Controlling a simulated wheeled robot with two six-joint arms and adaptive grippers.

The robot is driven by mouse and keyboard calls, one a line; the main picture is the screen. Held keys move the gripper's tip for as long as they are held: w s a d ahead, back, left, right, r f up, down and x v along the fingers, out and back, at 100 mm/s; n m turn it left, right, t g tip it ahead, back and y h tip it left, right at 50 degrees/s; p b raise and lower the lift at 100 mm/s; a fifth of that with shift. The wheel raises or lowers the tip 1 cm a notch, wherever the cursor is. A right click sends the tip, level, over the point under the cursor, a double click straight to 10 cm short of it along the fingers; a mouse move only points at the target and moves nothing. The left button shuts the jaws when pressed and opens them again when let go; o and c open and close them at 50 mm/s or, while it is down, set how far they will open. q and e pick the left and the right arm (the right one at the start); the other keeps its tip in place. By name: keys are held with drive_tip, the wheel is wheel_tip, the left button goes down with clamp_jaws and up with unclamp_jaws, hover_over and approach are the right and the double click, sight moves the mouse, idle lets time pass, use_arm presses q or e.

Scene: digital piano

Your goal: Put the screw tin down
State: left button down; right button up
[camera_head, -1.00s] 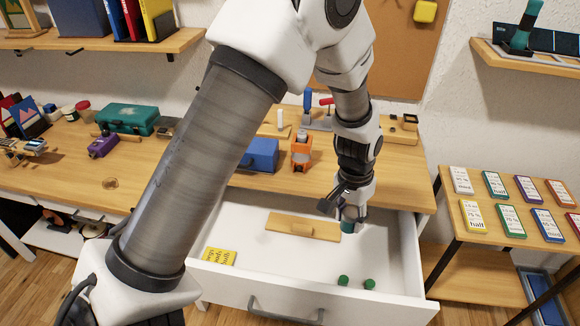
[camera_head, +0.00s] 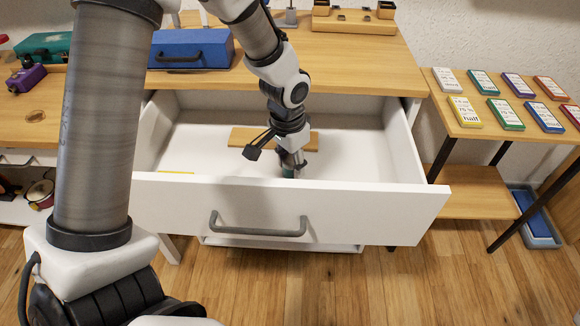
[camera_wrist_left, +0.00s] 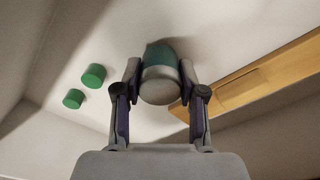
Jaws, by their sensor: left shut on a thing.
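The screw tin (camera_wrist_left: 160,80) is a small round tin with a grey top and green side. In the left wrist view it sits between the two fingers of my left gripper (camera_wrist_left: 162,92), which is shut on it. In the head view my left gripper (camera_head: 292,165) reaches down inside the open white drawer (camera_head: 205,150), with a bit of the green tin (camera_head: 289,173) showing below it. I cannot tell whether the tin touches the drawer floor. My right gripper is not in view.
A wooden block or divider (camera_head: 240,138) lies in the drawer beside the gripper; it also shows in the wrist view (camera_wrist_left: 250,88). The drawer front (camera_head: 150,205) is a raised edge. A blue toolbox (camera_head: 190,50) stands on the bench.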

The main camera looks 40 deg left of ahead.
sight(288, 161)
use_arm(q)
drive_tip(key=shift+w+f, duration=0.1)
drive_tip(key=shift+f, duration=0.5)
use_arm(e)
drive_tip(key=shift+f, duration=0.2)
use_arm(q)
drive_tip(key=shift+f, duration=0.15)
drive_tip(key=c, duration=0.7)
unclamp_jaws()
drive_tip(key=r+p, duration=0.1)
drive_tip(key=r, duration=0.3)
drive_tip(key=r+p, duration=0.1)
drive_tip(key=r, duration=0.3)
drive_tip(key=s+r+p, duration=0.1)
drive_tip(key=r, duration=0.3)
drive_tip(key=shift+a+r+p, duration=0.1)
drive_tip(key=shift+r+p, duration=0.15)
drive_tip(key=shift+p, duration=0.05)
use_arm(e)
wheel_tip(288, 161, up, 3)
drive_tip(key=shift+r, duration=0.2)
